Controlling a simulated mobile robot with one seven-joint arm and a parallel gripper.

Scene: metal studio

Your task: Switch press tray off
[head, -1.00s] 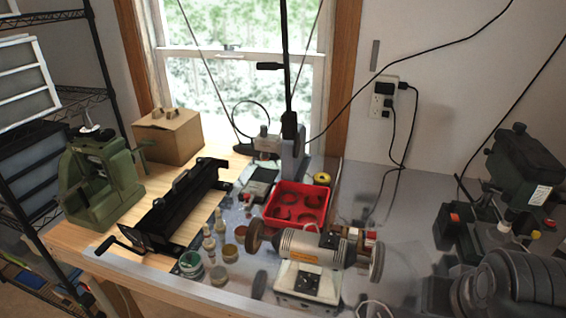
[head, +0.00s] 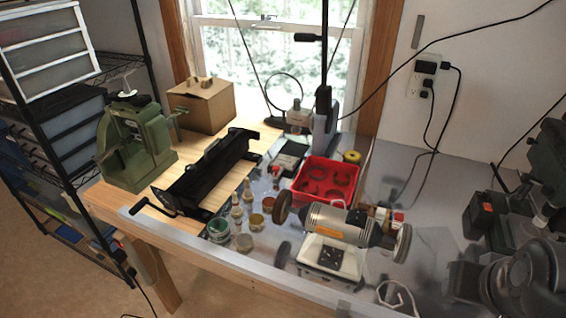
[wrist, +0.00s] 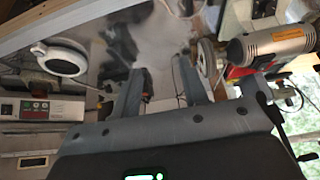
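No part is clearly labelled as a press tray or its switch. A green hand press (head: 135,148) stands at the left end of the bench in the head view. A red tray (head: 326,192) with round compartments lies mid-bench, behind a bench grinder (head: 335,226). A pale panel (wrist: 42,108) with small red and green marks shows at the left of the wrist view; its switch state is too small to read. My gripper (wrist: 162,92) has two dark fingers spread apart in the wrist view, with nothing visible between them. I cannot make it out in the head view.
A black crank machine (head: 206,176), a cardboard box (head: 202,105) and small jars (head: 243,242) crowd the bench. A dark machine with an orange-red part (head: 488,210) stands at the right. Cords hang from the wall outlet (head: 420,80). Floor (head: 60,270) is clear at lower left.

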